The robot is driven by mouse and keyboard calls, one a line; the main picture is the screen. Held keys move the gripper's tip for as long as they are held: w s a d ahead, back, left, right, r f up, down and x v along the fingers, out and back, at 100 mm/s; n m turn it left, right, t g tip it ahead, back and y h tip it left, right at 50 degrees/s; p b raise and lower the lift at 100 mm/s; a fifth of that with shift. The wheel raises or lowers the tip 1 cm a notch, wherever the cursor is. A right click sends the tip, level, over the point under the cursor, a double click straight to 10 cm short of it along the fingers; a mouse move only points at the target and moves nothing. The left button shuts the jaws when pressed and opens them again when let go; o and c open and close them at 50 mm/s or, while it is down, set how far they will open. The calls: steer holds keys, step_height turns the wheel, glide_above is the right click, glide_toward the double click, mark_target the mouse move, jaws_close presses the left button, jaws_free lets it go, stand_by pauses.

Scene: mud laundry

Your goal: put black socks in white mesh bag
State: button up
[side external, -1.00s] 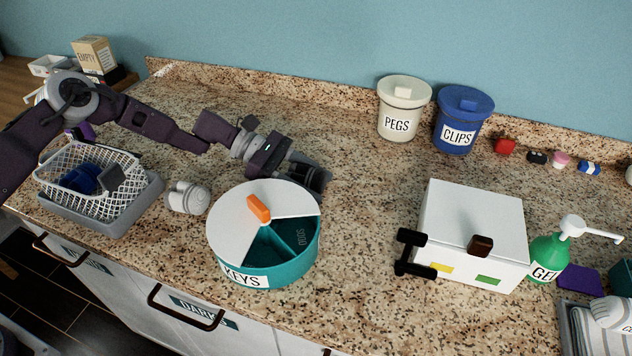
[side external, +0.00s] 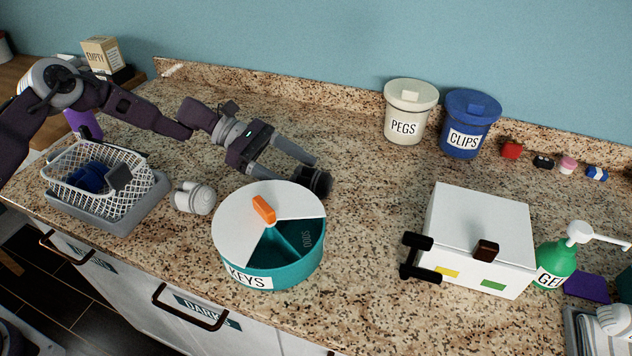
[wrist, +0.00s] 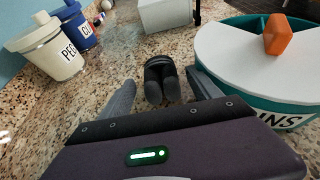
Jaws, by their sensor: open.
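The black socks (wrist: 161,78) are a dark rolled bundle on the granite counter. In the wrist view they lie between and just beyond the fingers of my gripper (wrist: 160,92). In the side external view the socks (side external: 317,181) sit behind the round teal box, near the fingertips of my open gripper (side external: 298,171).
The round teal box (side external: 270,265) with its white lid and orange knob stands close beside my gripper. A grey-white rolled bundle (side external: 194,197) lies left of it. A white box (side external: 480,235), a PEGS tub (side external: 407,112) and a CLIPS tub (side external: 466,125) stand right. The middle counter is clear.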

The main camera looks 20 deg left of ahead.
steer(key=v, duration=0.5)
steer(key=shift+a+r, duration=0.1)
steer(key=shift+a, duration=0.15)
steer(key=shift+a+r, duration=0.15)
steer(key=shift+a, duration=0.2)
steer(key=shift+c, duration=1.1)
steer(key=shift+d, duration=0.1)
